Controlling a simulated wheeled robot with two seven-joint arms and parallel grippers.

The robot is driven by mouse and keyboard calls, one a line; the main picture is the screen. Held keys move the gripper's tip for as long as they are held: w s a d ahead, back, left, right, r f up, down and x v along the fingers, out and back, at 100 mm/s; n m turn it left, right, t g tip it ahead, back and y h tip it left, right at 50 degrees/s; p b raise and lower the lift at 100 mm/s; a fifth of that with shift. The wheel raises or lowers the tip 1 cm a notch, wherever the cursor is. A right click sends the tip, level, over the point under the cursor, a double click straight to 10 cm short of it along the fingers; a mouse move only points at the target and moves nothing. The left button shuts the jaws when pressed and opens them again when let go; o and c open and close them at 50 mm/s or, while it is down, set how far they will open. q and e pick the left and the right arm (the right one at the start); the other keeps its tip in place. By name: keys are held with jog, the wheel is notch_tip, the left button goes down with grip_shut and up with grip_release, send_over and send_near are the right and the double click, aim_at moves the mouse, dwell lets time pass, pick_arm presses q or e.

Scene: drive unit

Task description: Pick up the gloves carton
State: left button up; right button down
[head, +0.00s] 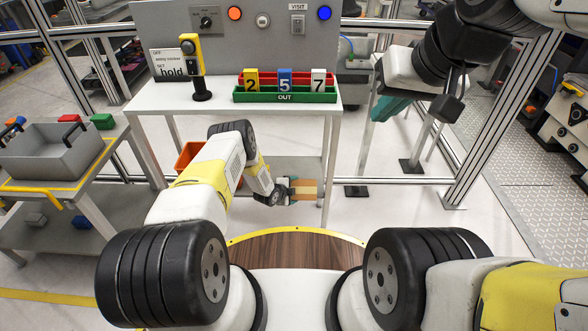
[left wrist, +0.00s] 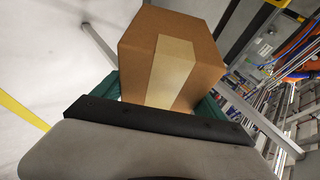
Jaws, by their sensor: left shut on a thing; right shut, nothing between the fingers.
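The gloves carton, a small brown cardboard box, shows in the head view (head: 306,187) low beside the right front leg of the white table. In the left wrist view the carton (left wrist: 203,60) is large, with a paler tape strip down its face. My left gripper (head: 291,190) is shut on the carton, with a teal finger at each side in the left wrist view (left wrist: 160,97). I cannot tell whether the carton touches the lower shelf. No label is readable. My right gripper (head: 388,106) is shut and empty, raised right of the table.
The white table (head: 225,108) holds a yellow post switch (head: 192,62), a sign (head: 170,64) and red and green bins (head: 285,95) with number cards. An orange bin (head: 188,155) sits below. A side table at left bears a grey crate (head: 55,150). A metal frame post (head: 505,120) stands at right.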

pick_arm(q)
jog(key=s, duration=1.9)
jog(key=shift+s+f, duration=0.15)
jog(key=n+g, duration=0.1)
jog(key=g, duration=0.3)
jog(key=n+g, duration=0.1)
jog(key=g, duration=0.3)
jog(key=shift+g, duration=0.3)
